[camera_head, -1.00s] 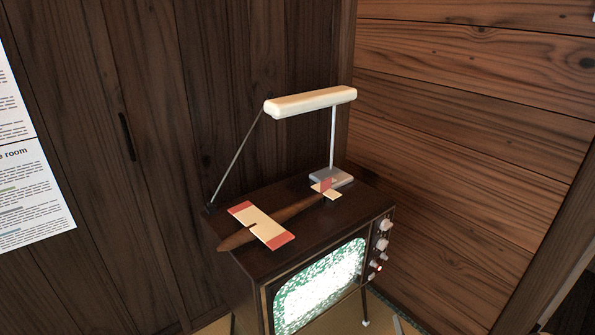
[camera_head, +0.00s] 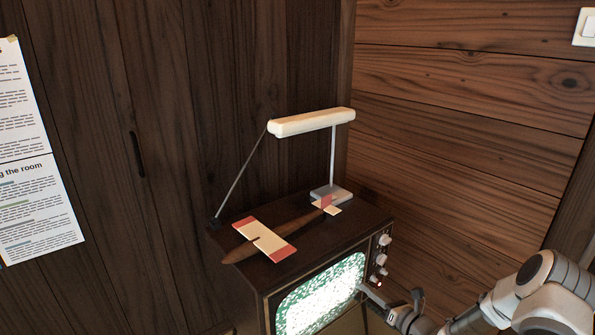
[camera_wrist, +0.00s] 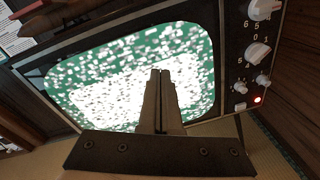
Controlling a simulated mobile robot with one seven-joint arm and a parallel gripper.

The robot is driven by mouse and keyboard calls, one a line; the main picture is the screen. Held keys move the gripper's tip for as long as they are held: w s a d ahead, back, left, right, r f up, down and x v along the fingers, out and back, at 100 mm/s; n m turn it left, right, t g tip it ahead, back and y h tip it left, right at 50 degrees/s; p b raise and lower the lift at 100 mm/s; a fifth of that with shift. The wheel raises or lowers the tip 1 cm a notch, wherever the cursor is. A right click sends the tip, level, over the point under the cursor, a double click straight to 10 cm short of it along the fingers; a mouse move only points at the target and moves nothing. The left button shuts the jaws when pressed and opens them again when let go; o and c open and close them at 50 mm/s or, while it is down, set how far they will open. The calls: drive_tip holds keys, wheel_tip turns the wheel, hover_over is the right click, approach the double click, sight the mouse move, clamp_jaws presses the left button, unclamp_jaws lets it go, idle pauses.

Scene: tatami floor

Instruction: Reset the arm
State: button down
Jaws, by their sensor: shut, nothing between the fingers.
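My gripper (camera_wrist: 162,74) is shut and empty in the wrist view, its fingers pointing at the lit screen of an old television (camera_wrist: 232,70). In the head view my arm comes in from the lower right, and my gripper (camera_head: 364,290) is in front of the television (camera_head: 255,285), near the screen's lower right edge. I cannot tell whether the fingertips touch the screen.
Dark wooden walls (camera_head: 450,130) stand close behind and right. Paper notices (camera_head: 40,210) hang at left.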

drive_tip(key=s+a+r+n+g+y, duration=0.1)
drive_tip(key=s+a+r+n+g, duration=0.55)
drive_tip(key=r+n, duration=0.3)
drive_tip(key=s+a+r+n+g, duration=0.5)
drive_tip(key=s+a+r+n, duration=0.2)
drive_tip(key=r+n, duration=0.25)
drive_tip(key=s+d+r+n+t+h, duration=0.1)
drive_tip(key=s+d+r+n+h, duration=0.1)
drive_tip(key=s+r+n+h, duration=0.4)
drive_tip(key=s+d+r+n+t+h, duration=0.1)
drive_tip(key=s+d+r+n, duration=0.2)
drive_tip(key=s, duration=0.6)
drive_tip(key=s+d+r+n+t+h, duration=0.1)
drive_tip(key=s+d+r+n+h, duration=0.2)
drive_tip(key=s+n, duration=0.35)
wheel_tip(320, 180, up, 22)
drive_tip(key=p, duration=2.2)
drive_tip(key=shift+s+a+r+m+h, duration=0.2)
drive_tip(key=shift+a+m+h, duration=0.1)
drive_tip(key=shift+a+m, duration=0.15)
drive_tip(key=shift+d, duration=0.2)
